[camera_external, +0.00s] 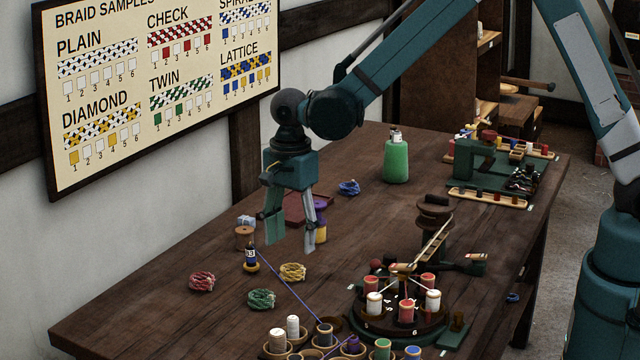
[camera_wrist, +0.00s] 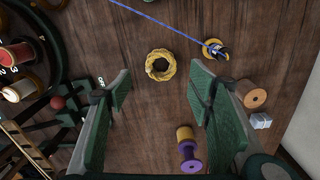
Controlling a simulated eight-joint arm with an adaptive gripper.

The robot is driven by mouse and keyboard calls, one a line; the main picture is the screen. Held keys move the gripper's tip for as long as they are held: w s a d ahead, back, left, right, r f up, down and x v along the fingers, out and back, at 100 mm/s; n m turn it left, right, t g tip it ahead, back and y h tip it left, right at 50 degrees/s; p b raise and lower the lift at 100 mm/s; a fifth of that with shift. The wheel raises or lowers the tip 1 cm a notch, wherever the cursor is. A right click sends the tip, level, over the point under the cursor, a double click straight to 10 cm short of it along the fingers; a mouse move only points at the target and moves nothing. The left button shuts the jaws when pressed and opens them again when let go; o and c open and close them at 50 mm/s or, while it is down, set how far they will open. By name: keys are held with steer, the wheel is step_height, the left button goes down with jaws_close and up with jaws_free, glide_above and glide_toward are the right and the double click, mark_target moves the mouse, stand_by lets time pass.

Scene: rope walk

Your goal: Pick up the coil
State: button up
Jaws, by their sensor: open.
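Several small coils of cord lie on the dark wooden table (camera_external: 165,318): a yellow coil (camera_external: 292,272), a red coil (camera_external: 202,282), a green coil (camera_external: 261,298) and a blue coil (camera_external: 349,187). My gripper (camera_external: 291,243) is open and empty, pointing down above the table near the yellow coil. In the wrist view the yellow coil (camera_wrist: 170,70) lies flat, ahead of the gap between my open fingers (camera_wrist: 160,84), apart from both. The red, green and blue coils do not show there.
A wooden spool (camera_external: 244,238) stands behind the bobbin. A purple-and-yellow spool (camera_wrist: 188,150) is near my right finger. A green bottle (camera_external: 396,162) stands farther back.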

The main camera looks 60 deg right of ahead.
mark_target(292, 266)
steer(key=shift+f, duration=1.05)
steer(key=shift+f, duration=0.1)
steer(key=shift+d+f+b, duration=0.1)
steer(key=shift+f+b, duration=0.4)
steer(key=shift+f, duration=2.05)
steer(key=c, duration=1)
